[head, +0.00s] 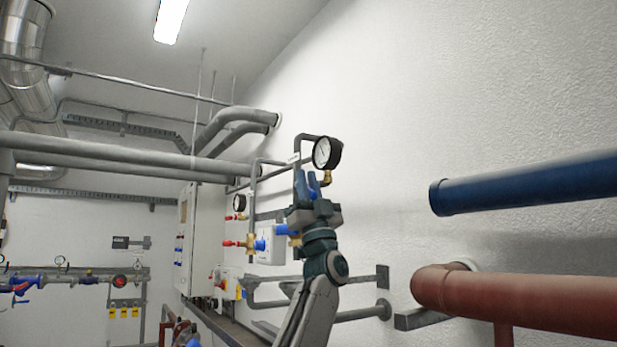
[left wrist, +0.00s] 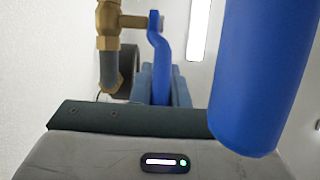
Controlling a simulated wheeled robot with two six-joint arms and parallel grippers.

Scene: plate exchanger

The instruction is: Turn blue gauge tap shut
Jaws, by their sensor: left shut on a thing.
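The blue gauge tap is a blue lever (left wrist: 161,50) on a brass valve body (left wrist: 109,20), seen upright in the left wrist view. In the head view, a round white-faced gauge (head: 325,152) with a brass fitting (head: 327,177) below it is on the wall pipework. My left gripper (head: 309,186) is raised just below and left of this gauge. In the left wrist view its blue fingers (left wrist: 177,90) are shut on the lower part of the lever. The fingers hide part of the lever. My right gripper is not in view.
A thick blue pipe (head: 530,182) and a red-brown pipe (head: 520,300) run out at the right. A blue cylinder (left wrist: 262,70) is close to the left wrist camera. Another gauge (head: 239,202) and a red-handled tap (head: 231,244) are left of my arm.

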